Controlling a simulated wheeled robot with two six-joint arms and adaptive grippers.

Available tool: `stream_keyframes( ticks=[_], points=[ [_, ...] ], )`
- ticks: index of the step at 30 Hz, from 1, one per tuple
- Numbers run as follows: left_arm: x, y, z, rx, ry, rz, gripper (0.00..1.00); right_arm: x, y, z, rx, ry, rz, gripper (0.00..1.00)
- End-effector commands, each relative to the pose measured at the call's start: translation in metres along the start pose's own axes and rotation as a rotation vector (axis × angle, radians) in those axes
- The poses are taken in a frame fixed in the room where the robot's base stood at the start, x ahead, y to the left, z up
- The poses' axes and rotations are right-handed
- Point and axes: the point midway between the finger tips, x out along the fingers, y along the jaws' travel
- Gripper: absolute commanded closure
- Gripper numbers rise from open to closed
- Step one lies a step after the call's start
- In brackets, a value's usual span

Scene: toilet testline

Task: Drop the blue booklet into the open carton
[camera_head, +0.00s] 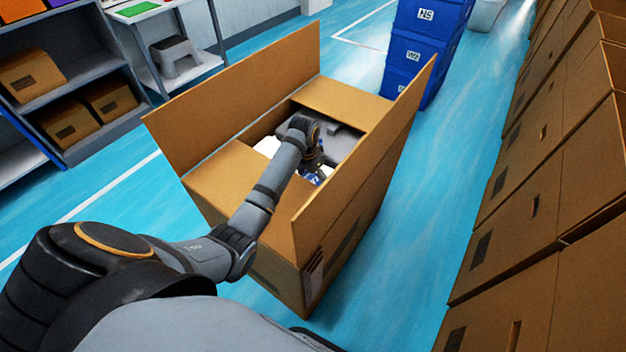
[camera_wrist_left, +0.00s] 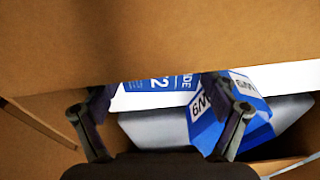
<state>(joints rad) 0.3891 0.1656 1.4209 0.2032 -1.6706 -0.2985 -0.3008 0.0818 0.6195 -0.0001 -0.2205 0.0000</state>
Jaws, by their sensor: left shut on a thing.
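The open carton (camera_head: 345,245) stands on the floor in the head view, its flaps raised. My left arm reaches over its near side, and my left gripper (camera_head: 318,166) is down inside the opening. In the left wrist view my left gripper (camera_wrist_left: 160,98) is shut on the blue booklet (camera_wrist_left: 158,86), which shows white print between the fingertips. A brown cardboard panel hides its upper part. Blue-and-white printed items (camera_wrist_left: 248,100) show beside the right finger, partly covered by it. My right gripper is not in view.
White and grey items lie inside the carton. Blue stacked crates (camera_head: 425,50) stand behind it. Closed brown cartons (camera_head: 540,190) line the right side. A shelf (camera_head: 85,135) with small boxes stands at the left. Blue floor is clear between carton and right-hand stack.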

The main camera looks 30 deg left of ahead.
Motion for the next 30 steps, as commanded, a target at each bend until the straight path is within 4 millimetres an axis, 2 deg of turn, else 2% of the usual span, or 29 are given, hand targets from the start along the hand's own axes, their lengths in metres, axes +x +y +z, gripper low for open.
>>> stream_keyframes(
  ticks=[6, 11, 15, 18, 21, 24, 30],
  points=[
    [-0.032, 0.000, -0.007, 0.001, 0.006, -0.002, 0.46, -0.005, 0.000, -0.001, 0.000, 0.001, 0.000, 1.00],
    [-0.056, 0.001, -0.038, 0.001, 0.008, 0.000, 0.46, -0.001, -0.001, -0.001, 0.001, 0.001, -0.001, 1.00],
    [-0.084, 0.001, -0.070, 0.001, 0.007, 0.001, 0.46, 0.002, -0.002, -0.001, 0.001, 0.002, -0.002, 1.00],
    [-0.089, 0.002, -0.103, 0.001, 0.005, 0.002, 0.46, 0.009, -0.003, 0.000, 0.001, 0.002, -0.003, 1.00],
    [-0.095, 0.002, -0.126, 0.000, 0.002, 0.000, 0.46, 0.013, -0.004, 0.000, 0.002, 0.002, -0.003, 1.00],
    [-0.100, 0.002, -0.141, 0.001, 0.003, 0.000, 0.46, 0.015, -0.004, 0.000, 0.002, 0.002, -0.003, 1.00],
    [-0.104, 0.002, -0.155, 0.000, 0.002, -0.001, 0.46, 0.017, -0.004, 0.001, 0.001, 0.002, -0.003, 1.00]
  ],
)
